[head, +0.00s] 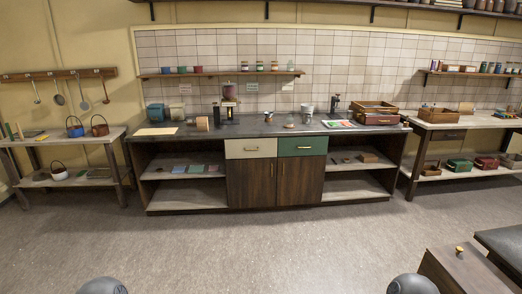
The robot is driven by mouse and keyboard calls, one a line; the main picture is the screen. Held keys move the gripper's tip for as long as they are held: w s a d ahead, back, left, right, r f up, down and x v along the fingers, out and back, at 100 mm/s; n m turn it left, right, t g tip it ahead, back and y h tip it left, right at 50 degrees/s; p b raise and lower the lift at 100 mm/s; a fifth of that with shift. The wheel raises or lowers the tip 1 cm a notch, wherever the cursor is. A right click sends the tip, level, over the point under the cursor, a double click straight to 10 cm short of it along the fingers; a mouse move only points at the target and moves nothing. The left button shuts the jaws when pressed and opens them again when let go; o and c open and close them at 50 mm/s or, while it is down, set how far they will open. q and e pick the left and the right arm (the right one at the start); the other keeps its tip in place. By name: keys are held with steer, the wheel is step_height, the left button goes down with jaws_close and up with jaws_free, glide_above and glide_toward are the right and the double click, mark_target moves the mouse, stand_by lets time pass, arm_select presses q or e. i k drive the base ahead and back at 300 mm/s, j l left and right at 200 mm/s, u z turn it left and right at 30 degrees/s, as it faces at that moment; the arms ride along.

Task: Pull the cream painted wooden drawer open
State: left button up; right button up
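The cream painted wooden drawer (235,149) is in the dark counter unit across the room, left of the green drawer (314,146). It looks shut, with its front in line with the green one. A small brass-coloured handle sits at the middle of its front. Neither of my grippers is in view. Only grey rounded parts, probably of my own arms, show at the bottom edge.
Dark cabinet doors (250,185) are below the drawers, with open shelves (188,195) on both sides. The countertop (270,128) holds jars, tins and a crate. Grey floor (250,245) before the unit is clear. A brown wooden block-like piece (455,275) stands at lower right.

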mark_target(261, 147)
steer(key=i+l+u, duration=0.15)
steer(key=i, duration=1.85)
